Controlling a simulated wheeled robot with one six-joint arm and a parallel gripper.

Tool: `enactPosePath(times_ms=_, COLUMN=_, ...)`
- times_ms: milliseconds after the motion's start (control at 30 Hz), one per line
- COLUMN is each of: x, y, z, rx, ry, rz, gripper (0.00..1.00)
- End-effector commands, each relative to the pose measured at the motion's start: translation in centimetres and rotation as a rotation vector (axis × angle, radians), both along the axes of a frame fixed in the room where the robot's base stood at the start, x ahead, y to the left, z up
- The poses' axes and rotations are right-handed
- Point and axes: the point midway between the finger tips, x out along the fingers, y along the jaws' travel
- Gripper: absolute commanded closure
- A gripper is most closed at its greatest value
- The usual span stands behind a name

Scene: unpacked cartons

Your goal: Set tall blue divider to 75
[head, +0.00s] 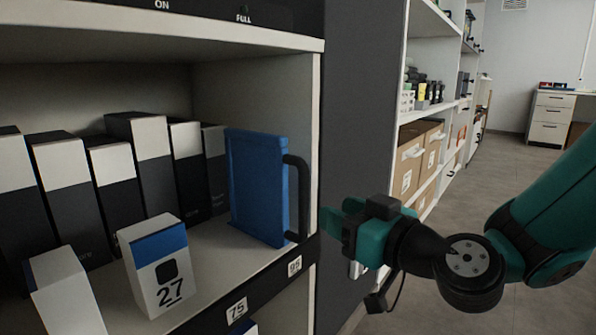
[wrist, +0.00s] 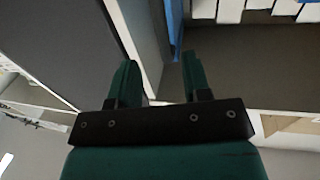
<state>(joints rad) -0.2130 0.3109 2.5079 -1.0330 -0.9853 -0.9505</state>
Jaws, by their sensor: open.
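The tall blue divider (head: 258,190) stands upright on the shelf, near the 95 label (head: 294,265). Its dark handle (head: 302,198) faces the shelf's front edge. The 75 label (head: 236,308) is on the same edge, nearer and to the left. My gripper (head: 330,216) is outside the shelf, right of the handle and apart from it. In the wrist view my gripper (wrist: 158,70) is open with nothing between its fingers. A strip of the blue divider (wrist: 174,30) shows beyond the fingertips there.
A white carton marked 27 (head: 160,280) with a blue top stands left of the divider, near the 75 label. Several black-and-white boxes (head: 115,180) line the back. The shelf's side panel (head: 355,110) rises just right of the divider. Open floor (head: 510,170) lies further right.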

Motion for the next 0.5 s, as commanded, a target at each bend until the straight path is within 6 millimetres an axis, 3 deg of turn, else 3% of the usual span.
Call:
enactPosePath(times_ms=200, x=3.8, y=3.7, z=0.7, rx=0.0, ry=-0.006, rz=0.008, gripper=0.56)
enactPosePath(times_ms=500, x=7.3, y=6.7, z=0.2, rx=0.0, ry=-0.005, rz=0.007, gripper=0.56)
